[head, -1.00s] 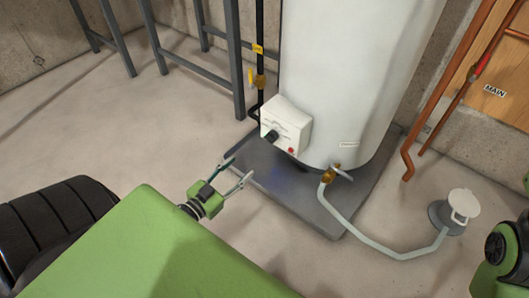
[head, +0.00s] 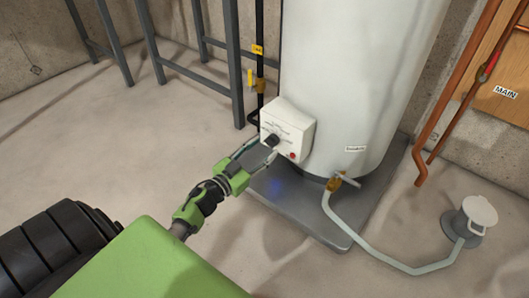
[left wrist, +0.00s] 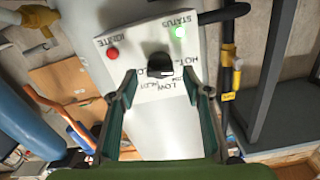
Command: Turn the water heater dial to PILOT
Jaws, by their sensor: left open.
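The water heater's white control box (head: 289,118) is on the lower front of the tall white tank (head: 350,75). Its black dial (head: 272,140) is on the box face; it also shows in the left wrist view (left wrist: 159,64). Labels around it read HOT, LOW and PILOT, partly covered and upside down. I cannot tell surely which label the dial points to. My left gripper (head: 264,150) is open just in front of the box, one finger on each side of the dial as seen in the wrist view (left wrist: 161,95). No clear contact shows. My right gripper is out of view.
A drain valve (head: 336,182) with a hose (head: 365,245) leads to a floor drain (head: 473,218). A grey metal frame (head: 223,60) and dark pipe stand left of the tank.

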